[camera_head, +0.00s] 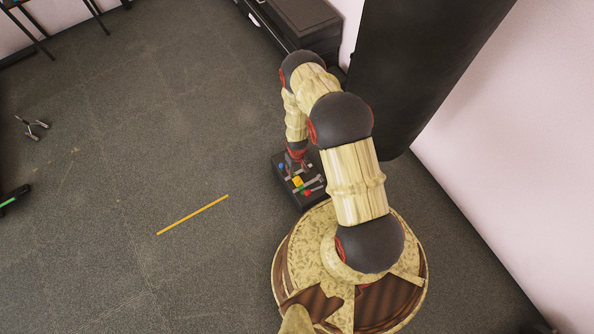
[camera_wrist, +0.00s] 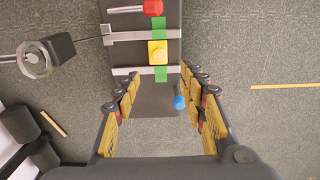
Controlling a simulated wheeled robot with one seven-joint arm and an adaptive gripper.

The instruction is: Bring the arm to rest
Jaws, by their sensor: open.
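My arm reaches out from my base and bends down in the head view. My gripper (camera_wrist: 162,77) is open, with its two fingers spread apart in the wrist view. Its end (camera_head: 296,160) is partly hidden in the head view, low over a dark box-like board (camera_wrist: 150,98). The board (camera_head: 312,201) carries a yellow block (camera_wrist: 157,52), a red cylinder (camera_wrist: 152,7), green strips and grey bars. A small blue piece (camera_wrist: 180,102) shows between the fingers, near the right one. I see nothing gripped. I cannot tell whether the fingers touch the board.
A thin yellow strip (camera_head: 192,215) lies on the grey floor. A small metal tool (camera_head: 33,127) and a dark item with green (camera_head: 12,198) lie at the left. A black cabinet (camera_head: 305,22) and a tall dark panel (camera_head: 415,65) stand behind my arm. The middle-left floor is mostly clear.

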